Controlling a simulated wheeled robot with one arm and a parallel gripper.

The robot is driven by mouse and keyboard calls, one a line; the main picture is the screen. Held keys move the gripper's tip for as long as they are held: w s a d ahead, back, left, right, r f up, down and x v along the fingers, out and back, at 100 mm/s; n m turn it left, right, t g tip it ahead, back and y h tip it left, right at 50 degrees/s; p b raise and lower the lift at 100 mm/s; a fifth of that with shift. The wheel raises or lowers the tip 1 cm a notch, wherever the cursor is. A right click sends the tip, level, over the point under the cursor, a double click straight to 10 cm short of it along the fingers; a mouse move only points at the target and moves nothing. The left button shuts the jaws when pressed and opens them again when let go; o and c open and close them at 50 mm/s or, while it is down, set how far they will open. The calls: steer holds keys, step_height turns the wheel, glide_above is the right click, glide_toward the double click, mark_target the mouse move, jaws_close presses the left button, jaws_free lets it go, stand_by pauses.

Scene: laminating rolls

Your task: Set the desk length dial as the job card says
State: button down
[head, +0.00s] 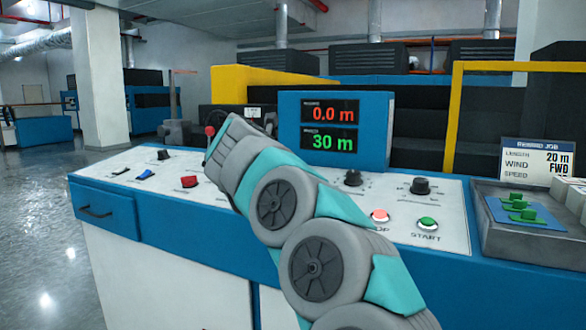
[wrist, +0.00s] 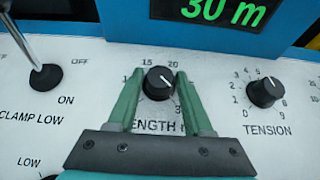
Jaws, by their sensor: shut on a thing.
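The desk length dial (wrist: 160,83) is a black round knob in the wrist view, with 15 and 20 printed above it and part of the word LENGTH below. My gripper (wrist: 158,76) has its two green fingers on either side of the dial, shut on it. The dial's exact pointer position is hard to read. In the head view my arm hides the dial and gripper. The desk display (head: 330,125) shows 0.0 m in red and 30 m in green. The job card (head: 537,158) reads length 20 m and wind FWD; its speed value is hidden.
The tension knob (wrist: 267,92) sits right of the length dial. A lever (wrist: 44,76) labelled ON and OFF stands to the left. A red button (head: 380,215) and green start button (head: 428,224) are on the panel. A grey tray (head: 490,235) with green pieces is at right.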

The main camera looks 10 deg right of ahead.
steer(key=shift+n+y, duration=0.3)
steer(key=n+y, duration=0.1)
steer(key=n+t+y, duration=0.1)
steer(key=n+y, duration=0.1)
steer(key=shift+s+d+t, duration=0.15)
steer(key=shift+d+t, duration=0.05)
steer(key=shift+t, duration=0.1)
steer(key=n+y, duration=0.4)
steer(key=shift+d+f+n, duration=0.1)
steer(key=shift+n, duration=0.3)
steer(key=shift+d+n+y, duration=0.15)
steer(key=shift+n+y, duration=1.05)
steer(key=shift+y, duration=0.1)
steer(key=shift+n+g+y, duration=0.6)
steer(key=shift+n+y, duration=0.7)
steer(key=shift+n, duration=0.1)
steer(key=shift+d+n+g+y, duration=0.15)
steer(key=shift+n+g+y, duration=0.35)
steer(key=shift+n+y, duration=0.3)
steer(key=shift+d+n+g, duration=0.15)
steer(key=shift+n+g, duration=0.15)
steer(key=shift+n, duration=0.4)
